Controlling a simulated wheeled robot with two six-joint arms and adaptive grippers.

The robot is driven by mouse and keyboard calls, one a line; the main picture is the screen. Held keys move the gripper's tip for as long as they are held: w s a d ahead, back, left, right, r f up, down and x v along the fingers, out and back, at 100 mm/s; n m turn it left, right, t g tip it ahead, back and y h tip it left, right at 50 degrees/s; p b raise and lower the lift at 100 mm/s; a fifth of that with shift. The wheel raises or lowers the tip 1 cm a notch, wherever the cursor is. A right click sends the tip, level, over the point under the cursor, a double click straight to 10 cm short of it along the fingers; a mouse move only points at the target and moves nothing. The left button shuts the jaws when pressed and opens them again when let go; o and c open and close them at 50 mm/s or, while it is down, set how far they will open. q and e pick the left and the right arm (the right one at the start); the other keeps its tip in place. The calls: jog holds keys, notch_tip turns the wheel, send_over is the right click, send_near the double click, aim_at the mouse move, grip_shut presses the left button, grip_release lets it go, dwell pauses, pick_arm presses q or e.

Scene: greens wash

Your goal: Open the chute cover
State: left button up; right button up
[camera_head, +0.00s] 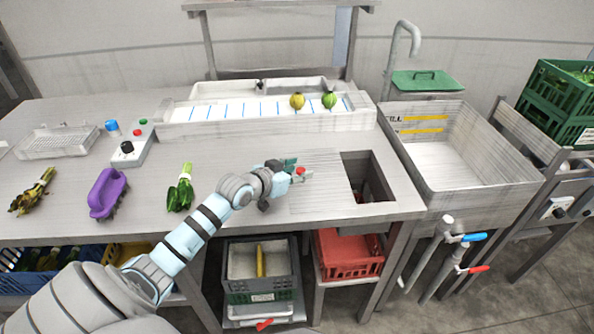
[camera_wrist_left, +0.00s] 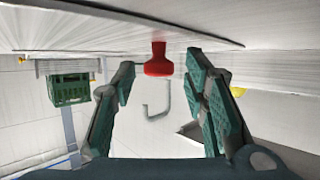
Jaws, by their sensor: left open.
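The chute is a dark rectangular opening (camera_head: 368,177) in the worktop, and it stands uncovered, with something red visible down inside. A pale ribbed panel (camera_head: 322,190) lies flat directly left of it; it looks like the chute cover. A red knob (camera_head: 300,171) stands near the panel's left end, and it also shows in the wrist view (camera_wrist_left: 157,60). My left gripper (camera_head: 290,168) is open at the knob. In the wrist view its fingers (camera_wrist_left: 160,80) are on either side of the knob, with gaps visible. My right gripper is not in view.
A trough (camera_head: 240,113) runs behind, and a sink (camera_head: 450,165) is at right. A red crate (camera_head: 348,256) stands below the chute.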

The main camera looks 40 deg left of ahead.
pick_arm(q)
jog(key=v, duration=0.7)
jog(key=shift+f, duration=0.1)
jog(key=shift+s, duration=0.4)
jog(key=shift+w, duration=0.1)
